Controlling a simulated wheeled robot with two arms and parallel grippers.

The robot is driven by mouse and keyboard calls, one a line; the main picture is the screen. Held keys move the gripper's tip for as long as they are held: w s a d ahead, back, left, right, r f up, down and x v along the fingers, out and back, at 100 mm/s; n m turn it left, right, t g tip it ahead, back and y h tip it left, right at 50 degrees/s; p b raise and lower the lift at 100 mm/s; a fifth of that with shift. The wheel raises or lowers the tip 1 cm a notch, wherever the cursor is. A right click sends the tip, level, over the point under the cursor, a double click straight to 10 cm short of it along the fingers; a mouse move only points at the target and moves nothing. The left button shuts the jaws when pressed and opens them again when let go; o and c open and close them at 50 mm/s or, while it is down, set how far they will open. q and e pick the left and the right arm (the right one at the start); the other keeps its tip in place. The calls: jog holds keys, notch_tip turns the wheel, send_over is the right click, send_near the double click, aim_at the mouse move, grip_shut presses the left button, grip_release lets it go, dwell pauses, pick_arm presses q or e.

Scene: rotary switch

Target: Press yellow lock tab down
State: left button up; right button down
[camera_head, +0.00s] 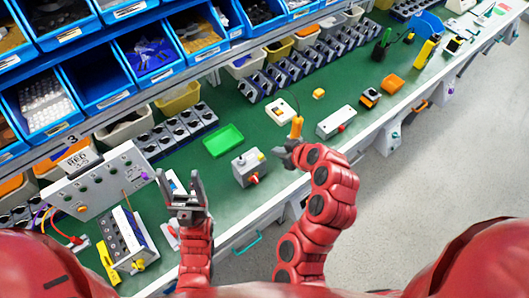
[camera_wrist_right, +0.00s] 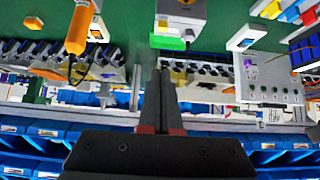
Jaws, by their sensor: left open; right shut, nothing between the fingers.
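A grey switch box (camera_head: 243,170) stands on the green bench, left of my right gripper in the head view. It has a red knob (camera_head: 254,178) on its front and a small yellow tab (camera_head: 260,156) at its upper right. My left gripper (camera_head: 178,181) is open and empty, left of the box.
A green tray (camera_head: 224,140) lies behind the box. An orange-handled tool (camera_head: 296,127) stands near my right gripper, beside a white switch plate (camera_head: 278,112). A large grey panel (camera_head: 98,180) stands at left. Blue bins (camera_head: 97,75) fill the rack behind.

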jog(key=shift+f, duration=0.1)
jog(key=b, duration=0.6)
send_over(261, 157)
notch_tip(261, 157, down, 8)
jog(key=f, duration=0.2)
jog(key=d+f+b, duration=0.1)
jog(key=shift+s, duration=0.35)
